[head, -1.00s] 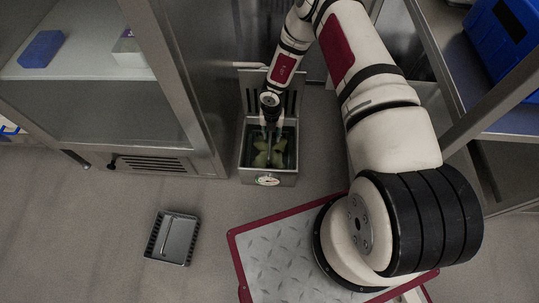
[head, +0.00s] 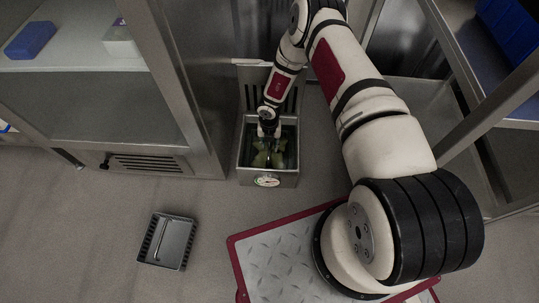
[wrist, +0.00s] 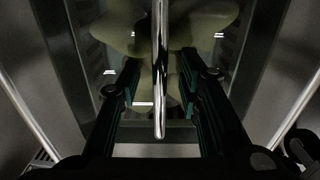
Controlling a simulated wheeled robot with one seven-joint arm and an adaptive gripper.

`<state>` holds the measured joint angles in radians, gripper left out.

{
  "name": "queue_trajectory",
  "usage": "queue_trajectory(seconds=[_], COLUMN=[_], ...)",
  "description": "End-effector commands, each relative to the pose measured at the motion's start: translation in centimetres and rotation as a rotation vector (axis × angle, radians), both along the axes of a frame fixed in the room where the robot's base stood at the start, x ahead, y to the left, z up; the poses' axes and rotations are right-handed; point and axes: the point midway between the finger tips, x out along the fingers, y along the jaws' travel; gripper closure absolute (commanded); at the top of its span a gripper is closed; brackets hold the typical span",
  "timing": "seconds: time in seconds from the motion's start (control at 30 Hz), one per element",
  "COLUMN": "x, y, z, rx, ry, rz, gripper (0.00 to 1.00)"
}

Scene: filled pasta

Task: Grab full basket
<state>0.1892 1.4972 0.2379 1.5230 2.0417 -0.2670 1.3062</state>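The full basket (wrist: 100,60) holds large pale green filled pasta pieces (head: 262,158) and sits inside the metal cooker (head: 268,180). Its shiny bar handle (wrist: 160,95) runs lengthwise down the middle of the wrist view. My gripper (head: 268,130) points down into the cooker from above. In the wrist view my gripper (wrist: 160,65) is open, with one dark finger on each side of the handle and a visible gap on both sides. The basket's lower walls are mostly hidden in the head view.
An empty dark basket (head: 178,248) with a handle lies on the floor at left. A steel cabinet (head: 140,110) stands close left of the cooker. A shelf rack with a blue bin (head: 512,30) is at right. Floor in front of the cooker is open.

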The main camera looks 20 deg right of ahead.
Motion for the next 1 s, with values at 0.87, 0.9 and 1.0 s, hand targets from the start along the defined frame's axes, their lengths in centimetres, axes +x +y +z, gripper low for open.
queue_trajectory(seconds=[0.87,0.9,1.0], x=[0.1,0.1,0.1], y=[0.0,0.0,0.0], z=[0.7,1.0,2.0], rx=[0.001,0.001,0.0], ry=[-0.001,-0.001,-0.002], rz=[0.0,0.0,-0.001], gripper=[1.0,1.0,1.0])
